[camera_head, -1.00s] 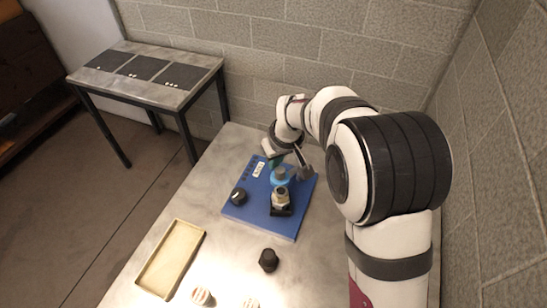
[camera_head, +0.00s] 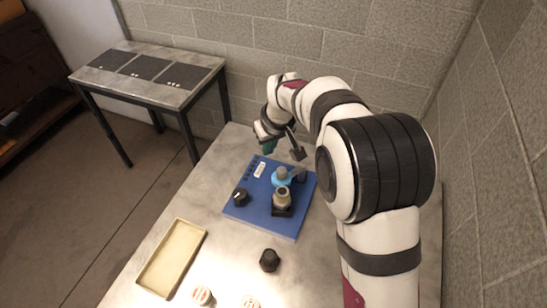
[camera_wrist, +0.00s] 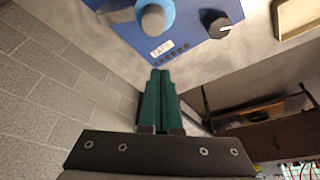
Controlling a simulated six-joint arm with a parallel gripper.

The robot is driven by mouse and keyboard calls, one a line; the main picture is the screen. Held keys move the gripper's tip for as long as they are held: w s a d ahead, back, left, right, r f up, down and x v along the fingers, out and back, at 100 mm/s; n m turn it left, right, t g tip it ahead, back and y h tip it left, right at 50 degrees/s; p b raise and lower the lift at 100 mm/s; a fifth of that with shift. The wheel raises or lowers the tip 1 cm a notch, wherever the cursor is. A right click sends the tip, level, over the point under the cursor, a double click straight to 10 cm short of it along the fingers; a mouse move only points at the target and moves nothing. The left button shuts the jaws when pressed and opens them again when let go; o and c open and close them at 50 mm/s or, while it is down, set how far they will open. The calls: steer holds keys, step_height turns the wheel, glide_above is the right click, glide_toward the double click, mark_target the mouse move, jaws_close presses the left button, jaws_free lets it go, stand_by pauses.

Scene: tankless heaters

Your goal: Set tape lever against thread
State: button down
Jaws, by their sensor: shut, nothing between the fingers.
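A blue board (camera_head: 257,212) lies on the grey table. On it is a blue ring with a grey round top (camera_head: 281,176), also in the wrist view (camera_wrist: 154,17). A dark grey lever-like piece (camera_head: 299,175) extends from the ring's right side in the head view. A metal fitting (camera_head: 282,196) stands on a black base in front of the ring. A white label (camera_wrist: 162,50), apparently reading TAPE, is on the board. My gripper (camera_head: 269,148) is above the board's far edge, apart from the ring. Its green fingers are shut together and empty in the wrist view (camera_wrist: 160,75).
A black pointer knob (camera_head: 240,197) sits left on the board. A loose black knob (camera_head: 269,260), a shallow tan tray (camera_head: 149,276) and red-and-white round items (camera_head: 203,295) are nearer on the table. A block wall (camera_head: 270,45) stands behind. A side table (camera_head: 203,97) is at left.

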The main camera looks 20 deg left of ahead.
steer(key=v, duration=0.7)
steer(key=shift+w+d, duration=0.15)
steer(key=shift+w, duration=0.1)
steer(key=shift+d+r, duration=0.1)
steer(key=shift+r, duration=0.05)
